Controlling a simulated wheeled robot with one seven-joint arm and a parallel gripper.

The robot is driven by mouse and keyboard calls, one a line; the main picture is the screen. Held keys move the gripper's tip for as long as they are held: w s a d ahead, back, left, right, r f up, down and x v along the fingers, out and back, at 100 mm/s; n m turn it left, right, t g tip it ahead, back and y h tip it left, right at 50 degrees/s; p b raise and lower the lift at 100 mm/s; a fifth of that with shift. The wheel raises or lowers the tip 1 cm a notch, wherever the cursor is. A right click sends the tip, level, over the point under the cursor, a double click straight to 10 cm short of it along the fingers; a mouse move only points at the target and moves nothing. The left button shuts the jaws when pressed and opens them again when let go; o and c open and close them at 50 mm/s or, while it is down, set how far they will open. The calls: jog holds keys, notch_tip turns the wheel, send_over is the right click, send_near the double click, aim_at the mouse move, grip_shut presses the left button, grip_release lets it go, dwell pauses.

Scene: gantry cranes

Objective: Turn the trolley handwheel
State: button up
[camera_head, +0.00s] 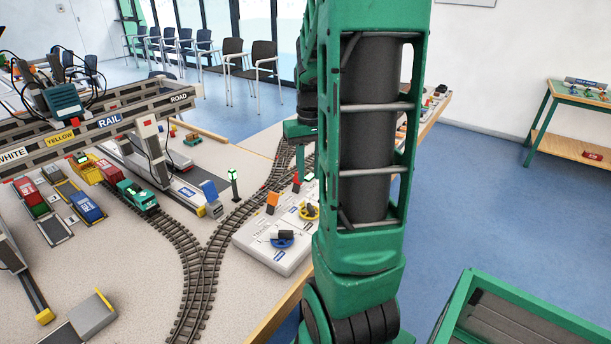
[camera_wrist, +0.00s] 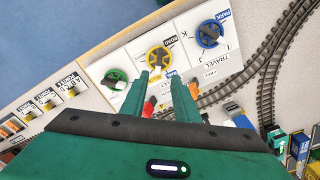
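The control panel (camera_head: 266,253) carries a yellow handwheel (camera_head: 309,211) and a blue handwheel (camera_head: 282,239). In the wrist view, the yellow handwheel (camera_wrist: 158,60) lies between a green handwheel (camera_wrist: 115,81) and the blue one (camera_wrist: 211,34). A ROAD label is beside the yellow wheel and a TRAVEL label is near the blue one. I cannot read a trolley label. My gripper (camera_wrist: 160,76) is open and empty, its two green fingers apart. In the picture its tips are just below the yellow wheel. Whether they touch it is unclear. My arm hides part of the panel in the head view.
An orange lever (camera_head: 272,201) and a red lever (camera_head: 296,181) stand at the panel's edge. Model rails (camera_head: 205,265) run beside it, with a gantry crane (camera_head: 95,128) and train at the left. A green-framed cart (camera_head: 540,318) stands at the lower right. Blue floor beyond is clear.

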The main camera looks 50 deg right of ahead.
aim_at(310, 205)
jog(key=shift+s, duration=0.2)
notch_tip(310, 205, down, 11)
jog(key=shift+r, duration=0.15)
dwell(0.4)
grip_shut()
